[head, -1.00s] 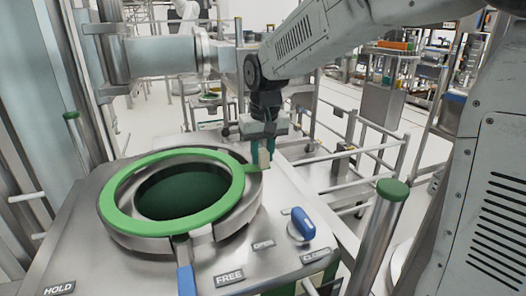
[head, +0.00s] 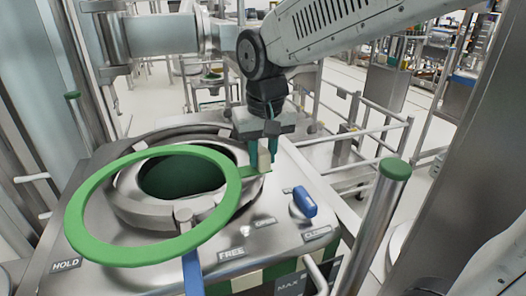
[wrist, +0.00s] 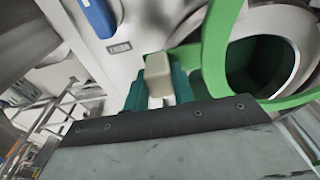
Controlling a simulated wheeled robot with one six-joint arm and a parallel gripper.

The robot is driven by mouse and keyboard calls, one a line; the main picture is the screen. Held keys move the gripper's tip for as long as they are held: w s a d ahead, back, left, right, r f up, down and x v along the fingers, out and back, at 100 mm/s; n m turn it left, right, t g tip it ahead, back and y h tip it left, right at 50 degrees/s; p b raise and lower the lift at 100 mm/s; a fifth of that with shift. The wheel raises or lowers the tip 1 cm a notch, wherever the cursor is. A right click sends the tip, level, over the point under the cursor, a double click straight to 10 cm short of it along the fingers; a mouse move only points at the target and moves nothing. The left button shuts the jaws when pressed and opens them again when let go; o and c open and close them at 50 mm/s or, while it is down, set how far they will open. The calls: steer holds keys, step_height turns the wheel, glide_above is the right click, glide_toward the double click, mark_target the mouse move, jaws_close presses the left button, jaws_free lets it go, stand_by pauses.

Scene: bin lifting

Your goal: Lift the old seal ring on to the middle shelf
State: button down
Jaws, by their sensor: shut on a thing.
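The old seal ring is a flat green ring (head: 125,254) with a tab at its right side. It hangs tilted above the round metal seat (head: 130,205), apart from it at the near left. My gripper (head: 262,158) is shut on the ring's tab, to the right of the opening. In the wrist view the teal fingers (wrist: 160,90) close around a beige block (wrist: 158,68), and the green band (wrist: 215,50) rises just to the right. I cannot make out a middle shelf for certain in either view.
A blue knob (head: 305,203) stands on the panel to the right, and a blue lever (head: 192,272) at the front. A green-capped post (head: 394,172) rises at the right. Metal rails (head: 350,165) stand behind. The dark opening (head: 180,176) shows through the ring.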

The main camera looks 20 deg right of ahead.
steer(key=shift+r, duration=0.15)
steer(key=shift+r, duration=1.85)
